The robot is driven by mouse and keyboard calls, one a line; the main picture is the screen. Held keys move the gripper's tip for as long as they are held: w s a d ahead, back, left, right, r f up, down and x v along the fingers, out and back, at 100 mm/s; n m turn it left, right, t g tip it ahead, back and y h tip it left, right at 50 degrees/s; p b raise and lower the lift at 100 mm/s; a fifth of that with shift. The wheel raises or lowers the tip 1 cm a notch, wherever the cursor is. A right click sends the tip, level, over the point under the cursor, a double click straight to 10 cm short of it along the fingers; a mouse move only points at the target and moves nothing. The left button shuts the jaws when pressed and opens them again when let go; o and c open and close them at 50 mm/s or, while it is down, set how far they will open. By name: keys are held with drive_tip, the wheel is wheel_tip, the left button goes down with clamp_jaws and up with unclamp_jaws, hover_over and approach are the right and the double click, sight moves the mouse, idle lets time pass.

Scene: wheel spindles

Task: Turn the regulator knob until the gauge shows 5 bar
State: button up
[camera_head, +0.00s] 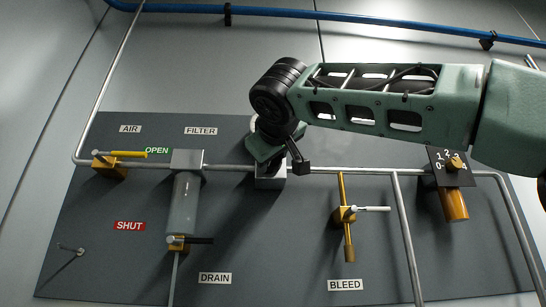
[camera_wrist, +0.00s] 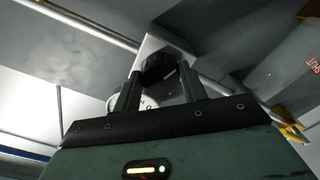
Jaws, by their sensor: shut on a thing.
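The regulator is a light grey block (camera_head: 270,180) on the pipe, left of the middle of the panel. Its black knob (camera_wrist: 158,68) shows in the wrist view between the two dark fingers of my gripper (camera_wrist: 160,80), which is shut on it. In the head view my gripper (camera_head: 278,155) is in front of the regulator and hides the knob. A white round face, probably the gauge (camera_wrist: 148,102), shows partly behind the fingers in the wrist view. Its needle and reading cannot be made out.
The AIR valve with a yellow lever (camera_head: 125,154) and the grey filter (camera_head: 185,200) are on the left. The drain valve (camera_head: 180,242) is below the filter. The bleed valve (camera_head: 346,214) and the numbered selector (camera_head: 452,168) are on the right. A blue hose (camera_head: 340,17) runs above.

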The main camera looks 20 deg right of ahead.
drive_tip(key=o, duration=1)
drive_tip(key=b+v, duration=0.4)
drive_tip(key=v, duration=1.3)
drive_tip(key=shift+s, duration=0.2)
